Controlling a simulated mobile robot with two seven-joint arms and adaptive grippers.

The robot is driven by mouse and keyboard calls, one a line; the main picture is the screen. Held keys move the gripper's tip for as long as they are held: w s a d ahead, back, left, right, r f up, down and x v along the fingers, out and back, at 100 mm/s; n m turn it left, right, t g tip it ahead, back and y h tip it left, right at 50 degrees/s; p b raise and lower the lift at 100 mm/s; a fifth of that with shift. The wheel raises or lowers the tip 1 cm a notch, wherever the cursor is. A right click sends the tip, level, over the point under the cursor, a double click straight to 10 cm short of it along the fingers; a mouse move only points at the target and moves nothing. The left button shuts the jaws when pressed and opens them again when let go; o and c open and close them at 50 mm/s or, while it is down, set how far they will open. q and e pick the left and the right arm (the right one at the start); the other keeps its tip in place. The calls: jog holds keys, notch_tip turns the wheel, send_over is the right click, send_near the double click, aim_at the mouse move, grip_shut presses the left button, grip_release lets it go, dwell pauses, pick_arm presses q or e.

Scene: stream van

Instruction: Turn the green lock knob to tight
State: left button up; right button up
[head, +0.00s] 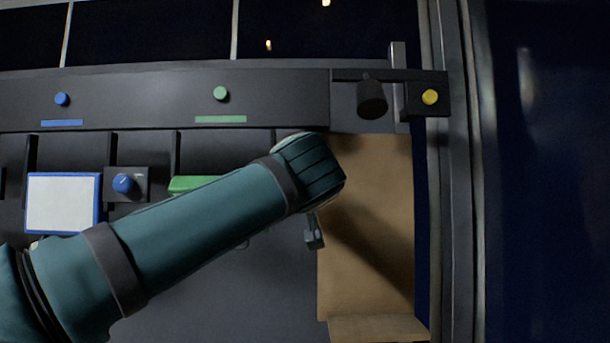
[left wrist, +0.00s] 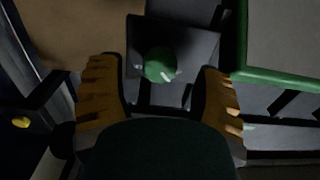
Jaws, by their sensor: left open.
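The green lock knob (left wrist: 160,64) shows in the left wrist view, mounted on a dark square plate (left wrist: 198,42). A pale pointer mark on it points to the lower right of that view. My left gripper (left wrist: 161,72) is open, with one orange-padded finger on each side of the knob. Gaps show between the knob and both fingers; I cannot tell the depth left between them. In the head view my left arm hides the knob, and only a small part of my left gripper (head: 313,236) shows below the wrist. My right gripper is in neither view.
A green-framed panel (head: 195,184) is partly behind my arm; its frame (left wrist: 240,50) is close to the right finger in the wrist view. A blue knob (head: 123,183) and blue-framed panel (head: 62,203) are left. Brown board (head: 370,200) and yellow button (head: 430,97) are right.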

pick_arm(q)
jog(key=shift+w, duration=1.05)
grip_shut()
